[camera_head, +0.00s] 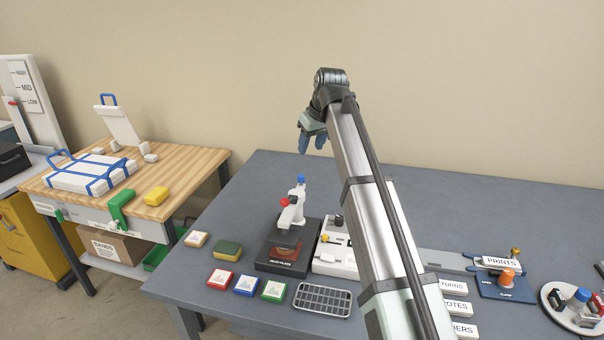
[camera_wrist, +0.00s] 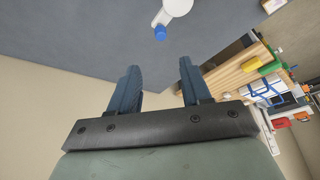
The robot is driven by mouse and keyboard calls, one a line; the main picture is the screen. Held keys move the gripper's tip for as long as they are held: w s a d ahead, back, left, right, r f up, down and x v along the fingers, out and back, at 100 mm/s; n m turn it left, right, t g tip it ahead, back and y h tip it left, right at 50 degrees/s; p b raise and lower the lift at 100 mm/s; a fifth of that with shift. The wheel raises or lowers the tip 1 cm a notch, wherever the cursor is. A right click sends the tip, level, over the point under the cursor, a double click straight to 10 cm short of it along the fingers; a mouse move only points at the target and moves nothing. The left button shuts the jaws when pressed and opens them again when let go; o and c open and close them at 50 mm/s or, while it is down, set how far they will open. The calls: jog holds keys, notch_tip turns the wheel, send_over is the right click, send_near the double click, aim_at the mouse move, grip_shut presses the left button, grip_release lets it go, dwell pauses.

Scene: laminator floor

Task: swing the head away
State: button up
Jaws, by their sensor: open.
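In the head view a white swing head (camera_head: 292,213) with a red knob (camera_head: 284,202) and a blue knob on top (camera_head: 301,179) stands over a dark base plate (camera_head: 279,265) on the grey table. The plate bears a brown piece below the head. My gripper (camera_head: 313,140) hangs in the air above and slightly right of the blue knob, apart from it. In the wrist view its two blue-grey fingers (camera_wrist: 158,78) are spread with nothing between them. The head's white top (camera_wrist: 178,6) and blue knob (camera_wrist: 160,33) show beyond the fingertips.
A white device (camera_head: 335,258) stands close right of the base. A sponge (camera_head: 228,252), several colored pads and a wire rack (camera_head: 323,299) lie left and in front. A labeled tray and clamp (camera_head: 507,280) are at right. The rear of the grey table (camera_head: 262,173) is clear.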

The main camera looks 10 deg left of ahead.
aim_at(301, 175)
jog(key=x, duration=1.3)
jog(key=shift+a, duration=0.1)
grip_shut()
dwell(0.4)
